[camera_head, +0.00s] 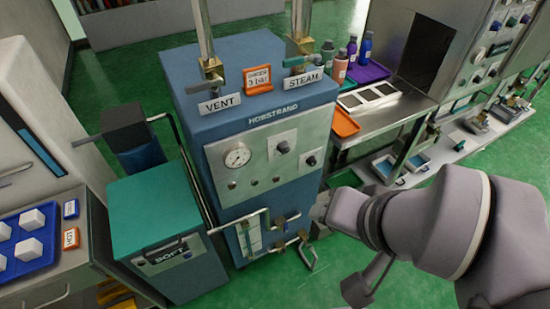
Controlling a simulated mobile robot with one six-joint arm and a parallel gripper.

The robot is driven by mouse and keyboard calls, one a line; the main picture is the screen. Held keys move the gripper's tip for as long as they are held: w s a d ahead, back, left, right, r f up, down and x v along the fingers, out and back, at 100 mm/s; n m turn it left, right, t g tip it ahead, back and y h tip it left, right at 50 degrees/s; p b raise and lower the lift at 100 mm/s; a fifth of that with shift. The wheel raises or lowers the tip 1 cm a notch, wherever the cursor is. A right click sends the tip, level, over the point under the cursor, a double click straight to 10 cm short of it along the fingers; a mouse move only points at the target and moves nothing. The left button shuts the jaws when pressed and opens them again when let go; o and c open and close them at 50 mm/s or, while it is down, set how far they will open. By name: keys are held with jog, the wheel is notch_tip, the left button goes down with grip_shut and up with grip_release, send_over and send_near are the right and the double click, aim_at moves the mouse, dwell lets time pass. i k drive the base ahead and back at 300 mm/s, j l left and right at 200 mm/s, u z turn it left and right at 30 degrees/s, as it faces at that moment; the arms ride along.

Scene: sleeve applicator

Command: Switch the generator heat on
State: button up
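The generator (222,134) is a tall blue cabinet marked HOBSTRAND, standing in the middle of the view. Its pale front panel carries a round dial gauge (237,156), a dark knob on a white plate (283,147), a smaller dark control on a plate (311,160) at the right, and several small dark lamps or buttons (254,183) below. The panel lettering is too small to read, so I cannot tell which control is the heat. My gripper (322,208) is at the end of my grey arm, low and right of the panel, apart from the controls. Its fingers are not clear.
VENT (219,104) and STEAM (303,79) valves with upright pipes top the generator. A sight glass and piping (250,233) stick out low in front. A green-topped SOFT tank (154,207) stands left. A steel bench (398,112) with bottles and trays stands right.

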aim_at(311, 160)
jog(key=i+j+z, duration=0.1)
jog(key=z, duration=0.35)
jog(key=i+j+z, duration=0.15)
jog(key=z, duration=0.3)
jog(key=i+j+z, duration=0.1)
jog(key=j+z, duration=0.2)
jog(key=z, duration=0.15)
